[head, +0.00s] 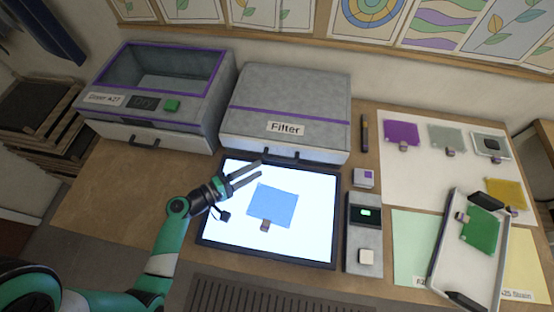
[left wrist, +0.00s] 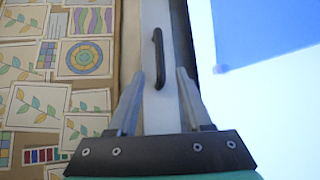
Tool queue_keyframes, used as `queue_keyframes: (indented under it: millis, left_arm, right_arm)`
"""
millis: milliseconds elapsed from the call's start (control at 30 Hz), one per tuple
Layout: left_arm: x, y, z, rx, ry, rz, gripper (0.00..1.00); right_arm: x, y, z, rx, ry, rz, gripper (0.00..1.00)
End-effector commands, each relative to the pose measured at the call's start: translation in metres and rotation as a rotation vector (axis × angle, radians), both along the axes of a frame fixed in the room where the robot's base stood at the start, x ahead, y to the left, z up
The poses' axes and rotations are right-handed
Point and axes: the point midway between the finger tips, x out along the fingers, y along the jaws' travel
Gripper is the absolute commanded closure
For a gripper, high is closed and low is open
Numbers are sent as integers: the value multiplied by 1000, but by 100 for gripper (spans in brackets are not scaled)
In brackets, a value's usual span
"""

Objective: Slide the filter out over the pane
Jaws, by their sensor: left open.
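The grey box labelled Filter (head: 285,100) has a purple stripe and stands behind the lit white panel. Its dark front handle (head: 287,157) shows low on its front. The blue pane (head: 272,204), with a small brown tab, lies on the lit panel (head: 318,245). My left gripper (head: 261,168) is open above the panel's back edge, close to the handle. In the left wrist view the black handle (left wrist: 157,58) lies just beyond and between the open fingertips (left wrist: 160,74), not gripped. Part of the blue pane (left wrist: 262,35) shows at the upper right. My right gripper is out of view.
A grey box with a purple-framed window (head: 160,70) stands at the back left. A control box (head: 363,235) is right of the panel. Coloured squares lie on a white sheet (head: 430,180) at the right, near a tray (head: 448,255) with a green pane. The wooden table at left is clear.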

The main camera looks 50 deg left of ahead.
Motion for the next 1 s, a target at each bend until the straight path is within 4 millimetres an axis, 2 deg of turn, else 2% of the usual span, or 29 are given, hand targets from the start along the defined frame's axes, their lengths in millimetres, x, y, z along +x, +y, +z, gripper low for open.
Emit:
queue_keyframes:
  millis: [200,333,500,733,767,1000]
  left_arm:
    - [50,-7,-8,2,-1,-6,50]
    - [72,-9,-11,2,-1,-4,50]
    - [84,-11,-13,1,0,-2,50]
    - [84,-11,-13,1,0,0,50]
    - [84,-11,-13,1,0,0,54]
    - [84,-11,-13,1,0,-1,97]
  right_arm:
    - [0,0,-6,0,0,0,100]
    - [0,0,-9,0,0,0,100]
    - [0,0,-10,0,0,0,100]
    - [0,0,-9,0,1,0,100]
    - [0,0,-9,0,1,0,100]
    - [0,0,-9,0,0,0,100]
